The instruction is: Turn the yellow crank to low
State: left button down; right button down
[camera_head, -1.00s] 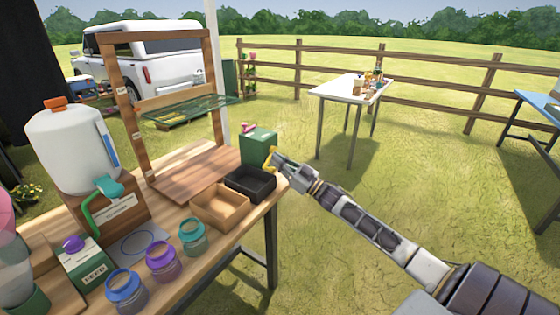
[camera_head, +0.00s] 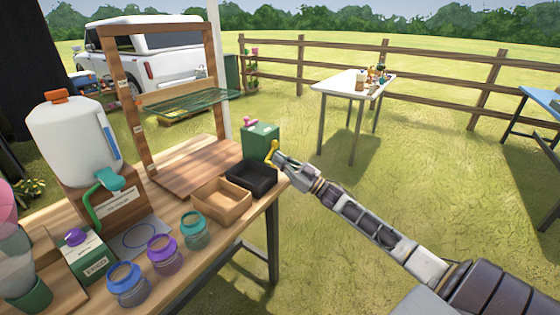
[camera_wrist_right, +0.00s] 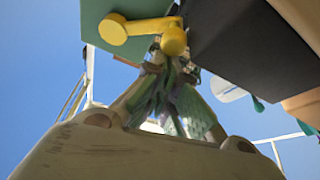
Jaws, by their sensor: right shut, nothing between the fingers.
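The yellow crank (camera_head: 272,152) is on the side of a green box (camera_head: 260,137) at the far right corner of the wooden table. In the right wrist view the crank (camera_wrist_right: 140,28) shows as an arm with a round knob at each end, against the green face. My right gripper (camera_head: 282,160) is beside the crank, its fingers together. In the right wrist view its fingertips (camera_wrist_right: 172,62) are just below the right-hand knob; I cannot tell whether they touch it. My left gripper is not in view.
A black tray (camera_head: 250,180) and a wooden tray (camera_head: 221,199) sit close to the green box. Jars, a seed box (camera_head: 85,256) and a white dispenser (camera_head: 72,142) stand further left. Grass lies open right of the table.

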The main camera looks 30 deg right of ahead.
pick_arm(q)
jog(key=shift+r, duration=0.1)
pick_arm(e)
jog(key=shift+f+n+y, duration=0.3)
jog(key=shift+n, duration=0.4)
jog(key=shift+d+f+n+g, duration=0.1)
jog(key=shift+n+g, duration=0.3)
jog(key=shift+n, duration=0.1)
jog(key=n, duration=0.1)
jog(key=n+y, duration=0.1)
jog(key=shift+w+d+f+n+g+b, duration=0.1)
jog(key=shift+f+n+g+b, duration=0.2)
jog(key=shift+g+b, duration=0.1)
jog(key=shift+f+n+g+y, duration=0.1)
jog(key=shift+n+g+y, duration=0.2)
jog(key=shift+n+y, duration=0.15)
jog(key=shift+d+f+h, duration=0.1)
jog(key=shift+f+h, duration=0.05)
jog(key=shift+h, duration=0.1)
jog(key=shift+w+d+f+n, duration=0.15)
jog(key=shift+d+f+n, duration=0.2)
jog(key=shift+n, duration=0.4)
jog(key=shift+f+g, duration=0.15)
jog(key=shift+g, duration=0.25)
jog(key=shift+y, duration=0.4)
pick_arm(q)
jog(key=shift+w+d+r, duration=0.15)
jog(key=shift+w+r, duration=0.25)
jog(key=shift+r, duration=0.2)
